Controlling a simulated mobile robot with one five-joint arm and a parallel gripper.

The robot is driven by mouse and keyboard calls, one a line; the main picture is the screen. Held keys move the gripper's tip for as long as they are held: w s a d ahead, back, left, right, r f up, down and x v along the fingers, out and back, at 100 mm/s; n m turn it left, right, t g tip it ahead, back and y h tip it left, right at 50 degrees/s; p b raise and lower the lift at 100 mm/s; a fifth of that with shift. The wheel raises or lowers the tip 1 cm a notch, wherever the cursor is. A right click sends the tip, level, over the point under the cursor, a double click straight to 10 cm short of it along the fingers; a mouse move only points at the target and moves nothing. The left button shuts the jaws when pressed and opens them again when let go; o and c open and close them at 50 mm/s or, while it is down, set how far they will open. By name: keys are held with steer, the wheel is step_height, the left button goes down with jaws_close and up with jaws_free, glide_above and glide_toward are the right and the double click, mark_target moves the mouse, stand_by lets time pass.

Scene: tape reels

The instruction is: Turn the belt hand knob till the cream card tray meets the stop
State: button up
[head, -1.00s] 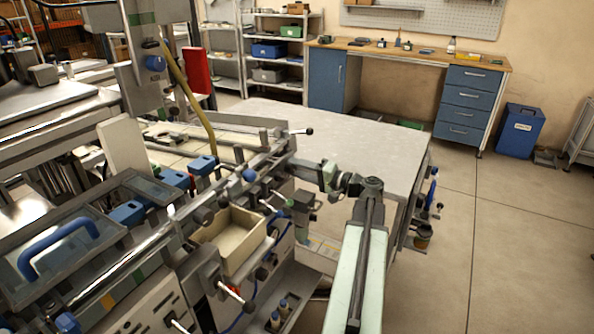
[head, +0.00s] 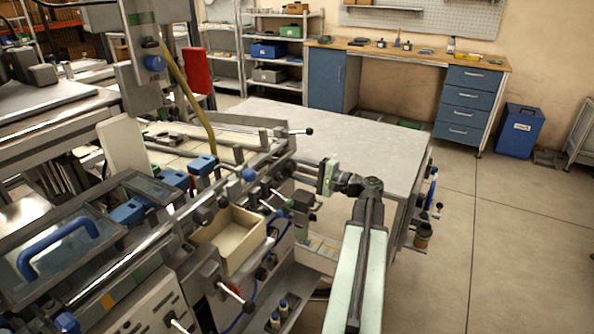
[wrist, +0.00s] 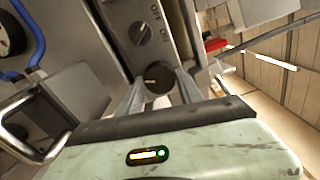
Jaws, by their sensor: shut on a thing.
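My gripper (head: 320,181) reaches left to the machine's side in the head view. In the wrist view its two fingers (wrist: 160,88) are closed on either side of a round dark knob (wrist: 158,77) with a pale pointer mark. The knob sits on a grey panel; in the head view I cannot make it out behind the gripper. An open cream tray (head: 222,245) sits in the machine's front, left of my gripper; I cannot tell whether this is the card tray. I cannot pick out the stop.
A second knob with ON and OFF marks (wrist: 140,33) lies just beyond the held one. A grey box with a bar handle (wrist: 30,115) is at left in the wrist view. Levers with dark ends (head: 235,295) stick out near the tray.

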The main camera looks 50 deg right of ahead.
steer(key=shift+f, duration=0.1)
steer(key=o, duration=1.4)
steer(key=v, duration=0.8)
